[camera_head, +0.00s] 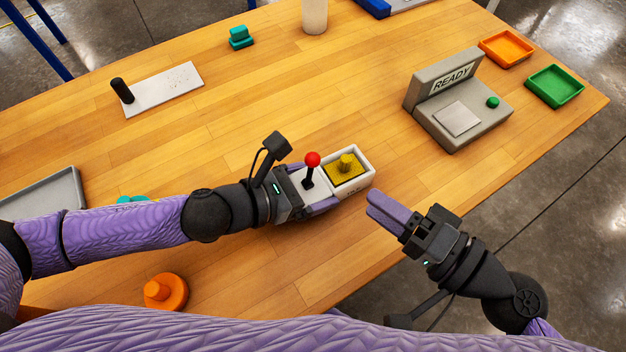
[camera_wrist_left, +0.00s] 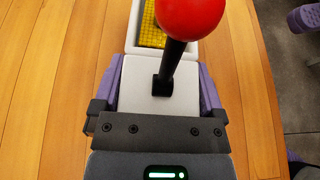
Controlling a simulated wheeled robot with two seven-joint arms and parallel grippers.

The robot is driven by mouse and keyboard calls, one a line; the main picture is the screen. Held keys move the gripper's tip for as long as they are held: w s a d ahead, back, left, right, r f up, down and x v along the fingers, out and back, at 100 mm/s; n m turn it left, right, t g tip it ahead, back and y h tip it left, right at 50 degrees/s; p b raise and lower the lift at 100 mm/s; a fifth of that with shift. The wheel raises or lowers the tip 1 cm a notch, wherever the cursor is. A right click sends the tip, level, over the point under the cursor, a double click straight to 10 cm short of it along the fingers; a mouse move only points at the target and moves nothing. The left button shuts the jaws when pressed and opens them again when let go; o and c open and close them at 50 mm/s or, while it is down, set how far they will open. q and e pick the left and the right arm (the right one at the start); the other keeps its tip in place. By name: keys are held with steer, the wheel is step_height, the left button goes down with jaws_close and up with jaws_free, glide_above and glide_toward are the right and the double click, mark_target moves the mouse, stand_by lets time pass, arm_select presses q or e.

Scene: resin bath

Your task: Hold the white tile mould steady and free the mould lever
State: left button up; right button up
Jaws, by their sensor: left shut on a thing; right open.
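The white tile mould (camera_head: 366,178) sits on the wooden table, with a yellow tile with a knob (camera_head: 346,166) in its tray end. The mould lever (camera_head: 312,160), a black stick with a red ball, stands up from its other end. The lever also shows large in the left wrist view (camera_wrist_left: 178,55). My left gripper (camera_head: 310,190) is shut on the lever end of the mould (camera_wrist_left: 148,90), one purple finger on each side. My right gripper (camera_head: 385,208) is apart from the mould, to its right near the table's front edge. It is open and empty.
A grey READY station (camera_head: 465,100) with a green button stands at right, beside orange (camera_head: 506,47) and green (camera_head: 555,86) trays. A white plate with black handle (camera_head: 165,90) lies far left. An orange knobbed disc (camera_head: 166,291) is near the front. The middle table is clear.

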mark_target(371, 172)
steer(key=shift+c, duration=1.1)
steer(key=w+a+g, duration=0.1)
steer(key=w+f+g+y, duration=0.1)
steer(key=g, duration=0.1)
steer(key=shift+a+y, duration=0.3)
steer(key=shift+a, duration=0.05)
steer(key=c, duration=0.5)
steer(key=w+g, duration=0.1)
steer(key=g, duration=0.1)
steer(key=w+m+g, duration=0.1)
steer(key=g, duration=0.1)
steer(key=w+g, duration=0.1)
steer(key=shift+w+a+f+g, duration=0.35)
steer(key=shift+a+g, duration=0.05)
jaws_close()
steer(key=w+m+g+h, duration=0.1)
steer(key=w+d+r+m+g, duration=0.1)
steer(key=w+d+g+h, duration=0.1)
steer(key=shift+w+r+m+h, duration=0.3)
steer(key=shift+r+m, duration=0.05)
steer(key=shift+m, duration=0.05)
steer(key=w+d+r+m+g+h, duration=0.2)
steer(key=w+d+r+m+h, duration=0.1)
steer(key=d+r+m, duration=0.1)
steer(key=shift+d+r, duration=0.55)
steer(key=shift+r, duration=0.05)
